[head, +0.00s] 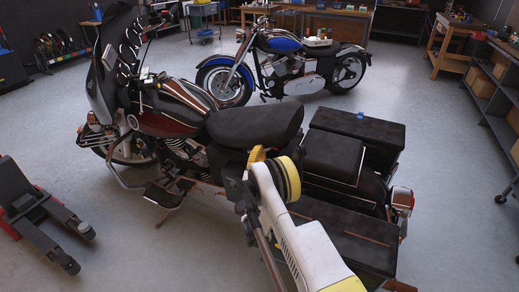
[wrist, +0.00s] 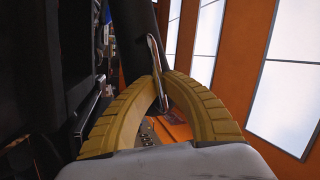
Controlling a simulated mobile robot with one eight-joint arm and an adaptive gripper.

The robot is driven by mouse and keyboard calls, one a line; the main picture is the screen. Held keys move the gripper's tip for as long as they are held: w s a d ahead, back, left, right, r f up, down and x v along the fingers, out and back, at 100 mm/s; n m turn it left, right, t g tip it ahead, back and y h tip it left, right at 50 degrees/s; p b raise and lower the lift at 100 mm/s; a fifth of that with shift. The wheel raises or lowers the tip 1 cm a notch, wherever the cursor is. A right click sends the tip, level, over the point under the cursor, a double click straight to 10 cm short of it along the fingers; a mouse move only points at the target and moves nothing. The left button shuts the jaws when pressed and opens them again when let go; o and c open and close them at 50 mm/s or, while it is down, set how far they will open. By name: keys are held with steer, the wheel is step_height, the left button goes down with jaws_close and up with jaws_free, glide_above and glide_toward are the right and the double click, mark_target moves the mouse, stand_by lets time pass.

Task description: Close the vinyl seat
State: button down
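The black vinyl seat (head: 255,123) is on the dark red motorcycle in the middle of the head view. Its rear end is tilted up, with a dark gap under it. My gripper (head: 257,154), with yellow finger pads, is just below the seat's raised rear. In the wrist view the two ribbed yellow fingers (wrist: 162,80) arch together and meet at the tips. A thin grey metal strip (wrist: 152,55) runs across the fingertips beside a dark upright shape, perhaps the seat. I cannot tell whether the strip is gripped. My arm hides part of the motorcycle's side.
Black side cases (head: 370,135) and a rear box (head: 335,157) stand just right of my gripper. A blue motorcycle (head: 285,60) stands behind. A dark lift jack (head: 40,210) is on the floor at left. Workbenches line the back and right.

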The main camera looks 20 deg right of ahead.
steer(key=shift+h, duration=0.3)
steer(key=c, duration=1.5)
jaws_free()
steer(key=shift+r, duration=0.15)
step_height(320, 180, up, 10)
steer(key=shift+f, duration=0.1)
steer(key=shift+a, duration=0.15)
